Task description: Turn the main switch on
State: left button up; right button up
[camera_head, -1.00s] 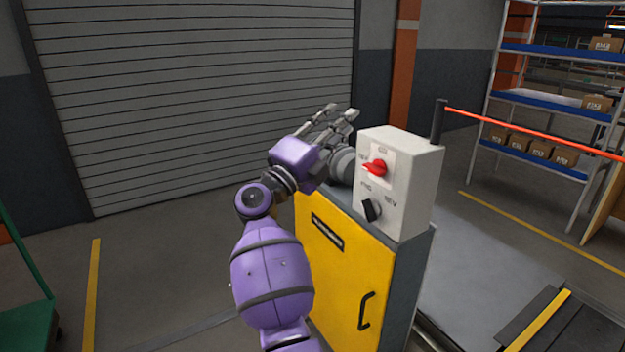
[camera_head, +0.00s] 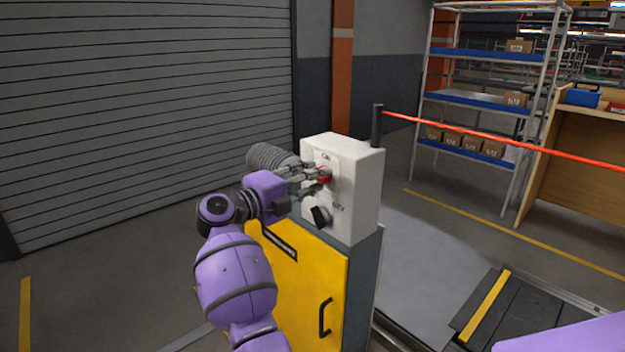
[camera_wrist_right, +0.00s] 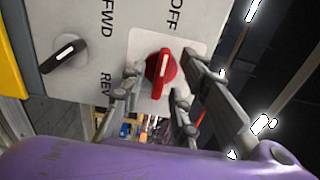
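The main switch, a red rotary knob (camera_head: 324,174), sits on the front of a white control box (camera_head: 357,190). In the right wrist view the red knob (camera_wrist_right: 160,74) has its white line upright in the picture, toward the OFF label. My right gripper (camera_head: 318,182) is at the knob, its fingers partly covering it in the head view. In the wrist view its fingers (camera_wrist_right: 160,88) are open on either side of the knob; small gaps seem to show, but contact is unclear. The ON label is not readable there. My left gripper is not in view.
A black FWD/REV selector (camera_head: 320,215) sits below the red knob and also shows in the wrist view (camera_wrist_right: 64,55). The box stands on a yellow-doored cabinet (camera_head: 290,290). A black post (camera_head: 377,125) with an orange bar stands behind it. Shelves are farther right.

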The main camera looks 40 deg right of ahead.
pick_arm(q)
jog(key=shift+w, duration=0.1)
pick_arm(e)
jog(key=shift+d, duration=0.2)
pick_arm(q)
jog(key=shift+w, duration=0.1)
pick_arm(e)
jog(key=shift+c, duration=0.5)
grip_shut()
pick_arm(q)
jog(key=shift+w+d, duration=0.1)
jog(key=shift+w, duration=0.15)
